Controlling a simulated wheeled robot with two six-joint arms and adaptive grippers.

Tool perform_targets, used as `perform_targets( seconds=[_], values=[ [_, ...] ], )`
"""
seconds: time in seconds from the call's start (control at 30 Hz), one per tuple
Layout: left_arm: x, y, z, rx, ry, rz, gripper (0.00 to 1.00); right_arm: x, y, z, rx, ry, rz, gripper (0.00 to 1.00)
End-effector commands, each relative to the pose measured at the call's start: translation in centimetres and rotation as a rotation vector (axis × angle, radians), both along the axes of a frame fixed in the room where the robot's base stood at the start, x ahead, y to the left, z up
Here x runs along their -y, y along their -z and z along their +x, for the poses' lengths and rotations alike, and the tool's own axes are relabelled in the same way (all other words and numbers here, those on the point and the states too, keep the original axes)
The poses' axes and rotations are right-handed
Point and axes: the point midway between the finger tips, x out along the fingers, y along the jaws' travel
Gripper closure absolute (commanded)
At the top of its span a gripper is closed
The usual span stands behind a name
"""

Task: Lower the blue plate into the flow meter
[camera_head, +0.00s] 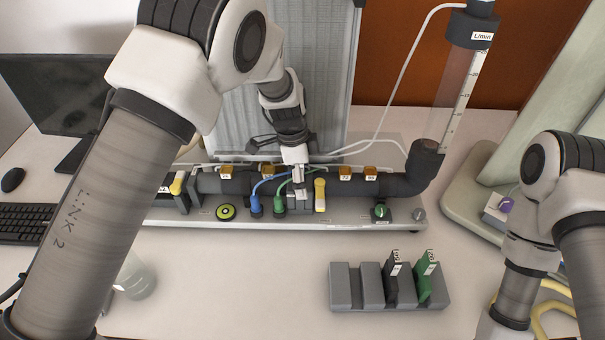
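My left gripper (298,180) points down at the grey slotted block (298,199) in the middle of the dark pipe, the likely flow meter body. Its fingers are close together at the block's top, too small to tell whether they hold anything. I cannot make out a blue plate; the gripper or block may hide it. A grey rack (345,291) stands on the table at front, with a black plate (392,284) and a green plate (425,277) upright in its right slots; its left slots look empty. My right arm is at the right edge, its gripper out of view.
Blue (256,206) and green (279,206) hose plugs stand just left of the block, and a yellow-handled lever (320,194) just right. A clear scaled tube (460,95) rises at the pipe's right end. A translucent bottle (136,277) stands front left.

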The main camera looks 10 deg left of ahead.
Motion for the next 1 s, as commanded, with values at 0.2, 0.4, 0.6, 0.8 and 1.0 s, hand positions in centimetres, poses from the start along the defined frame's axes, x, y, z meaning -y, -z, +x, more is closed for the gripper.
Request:
perform_targets(
  seconds=[0.2,0.4,0.6,0.8,1.0],
  values=[
    [-0.1,0.3,-0.4,-0.013,-0.001,0.001,0.0,0.0,0.2,0.0,0.0,0.0,0.0,0.6],
    [-0.5,-3.7,-0.4,0.002,-0.001,0.0,0.0,0.0,0.1,0.0,0.001,0.0,0.0,0.6],
    [-1.1,-9.4,-0.7,0.012,0.0,0.001,0.0,0.0,0.0,0.0,0.0,0.0,0.0,0.6],
    [-1.4,-12.3,-1.0,0.012,0.0,0.002,0.0,0.0,0.0,0.0,0.0,0.0,0.0,0.6],
    [-1.5,-12.6,-1.0,0.012,0.001,0.002,0.0,0.0,0.0,0.0,0.0,0.0,0.0,0.6]
  ],
)
